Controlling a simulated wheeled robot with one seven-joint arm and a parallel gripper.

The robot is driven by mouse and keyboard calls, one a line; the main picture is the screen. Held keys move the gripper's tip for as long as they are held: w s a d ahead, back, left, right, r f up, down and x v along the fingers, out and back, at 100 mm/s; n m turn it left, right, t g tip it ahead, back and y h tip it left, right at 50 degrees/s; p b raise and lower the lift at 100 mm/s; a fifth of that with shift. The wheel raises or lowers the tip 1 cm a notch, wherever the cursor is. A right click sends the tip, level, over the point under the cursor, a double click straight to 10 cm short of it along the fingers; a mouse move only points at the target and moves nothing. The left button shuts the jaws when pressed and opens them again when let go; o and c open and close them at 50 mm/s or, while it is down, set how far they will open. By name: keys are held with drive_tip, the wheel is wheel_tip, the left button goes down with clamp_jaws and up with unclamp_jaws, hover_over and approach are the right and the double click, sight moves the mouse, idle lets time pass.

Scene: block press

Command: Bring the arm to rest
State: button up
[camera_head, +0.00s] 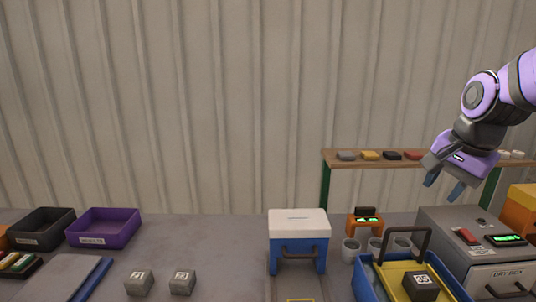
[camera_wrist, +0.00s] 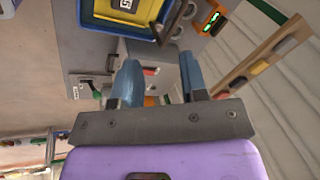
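My gripper (camera_head: 444,187) hangs in the air at the right of the head view, above the grey dry box (camera_head: 453,231) and in front of the back shelf. Its two blue fingers point down and a little left. In the wrist view my gripper (camera_wrist: 157,80) shows its fingers spread apart with nothing between them. The dry box and the blue tray lie beyond the fingertips there. The fingers appear clear of everything around them.
A blue tray (camera_head: 366,283) with a yellow insert and a block marked 25 (camera_head: 420,287) stands front right. A white-topped blue press (camera_head: 298,240) stands mid-table. Two grey blocks (camera_head: 139,282) (camera_head: 182,282) and a purple tray (camera_head: 103,227) are left. A shelf (camera_head: 340,159) runs behind.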

drive_tip(key=s+a+r+n+t, duration=0.1)
drive_tip(key=s+n, duration=0.4)
drive_tip(key=s, duration=0.2)
drive_tip(key=s+a+r+n, duration=0.2)
drive_tip(key=s+n, duration=0.4)
drive_tip(key=s, duration=0.2)
drive_tip(key=shift+a+r+t, duration=0.2)
drive_tip(key=shift+a+t, duration=0.05)
drive_tip(key=shift+t, duration=0.15)
